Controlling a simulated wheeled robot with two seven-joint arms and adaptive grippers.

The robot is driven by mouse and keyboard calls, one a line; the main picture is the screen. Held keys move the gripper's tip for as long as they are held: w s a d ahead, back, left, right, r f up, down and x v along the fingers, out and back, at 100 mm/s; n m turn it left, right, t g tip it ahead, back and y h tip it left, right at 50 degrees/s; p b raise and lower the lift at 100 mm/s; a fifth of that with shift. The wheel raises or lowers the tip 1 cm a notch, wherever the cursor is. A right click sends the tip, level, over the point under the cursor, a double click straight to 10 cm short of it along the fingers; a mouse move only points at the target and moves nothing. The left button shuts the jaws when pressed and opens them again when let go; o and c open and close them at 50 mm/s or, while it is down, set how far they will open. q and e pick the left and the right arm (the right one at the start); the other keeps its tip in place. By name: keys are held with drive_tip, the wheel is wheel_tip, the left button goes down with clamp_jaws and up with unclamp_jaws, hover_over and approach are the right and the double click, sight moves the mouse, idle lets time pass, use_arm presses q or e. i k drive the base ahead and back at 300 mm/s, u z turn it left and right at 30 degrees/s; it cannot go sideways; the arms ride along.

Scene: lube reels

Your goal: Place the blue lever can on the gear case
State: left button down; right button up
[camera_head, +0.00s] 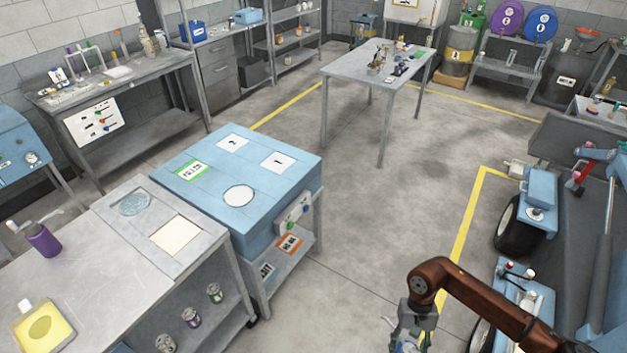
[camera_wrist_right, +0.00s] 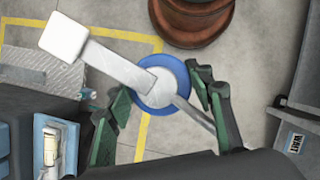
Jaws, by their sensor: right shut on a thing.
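My right gripper (camera_head: 412,338) is at the bottom edge of the head view, shut on the blue lever can. In the right wrist view the green-padded fingers of this gripper (camera_wrist_right: 163,90) stand on either side of the blue lever can (camera_wrist_right: 182,69), a round blue body with a pale lever and flat white end across it. In the head view the can is mostly hidden or cut off. Blue machine housings stand at the right: a farther one (camera_head: 541,186) and a nearer one (camera_head: 512,272). I cannot tell which is the gear case. My left gripper is not in view.
A blue-topped cabinet (camera_head: 263,158) with white marked patches stands left of centre, joining a grey bench (camera_head: 85,285) with a purple can (camera_head: 43,240) and a yellow container (camera_head: 42,325). A grey table (camera_head: 345,68) stands farther back. The floor between is clear.

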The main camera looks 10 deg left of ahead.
sight(272, 183)
drive_tip(key=u, duration=0.75)
drive_tip(key=i, duration=0.65)
drive_tip(key=u, duration=0.8)
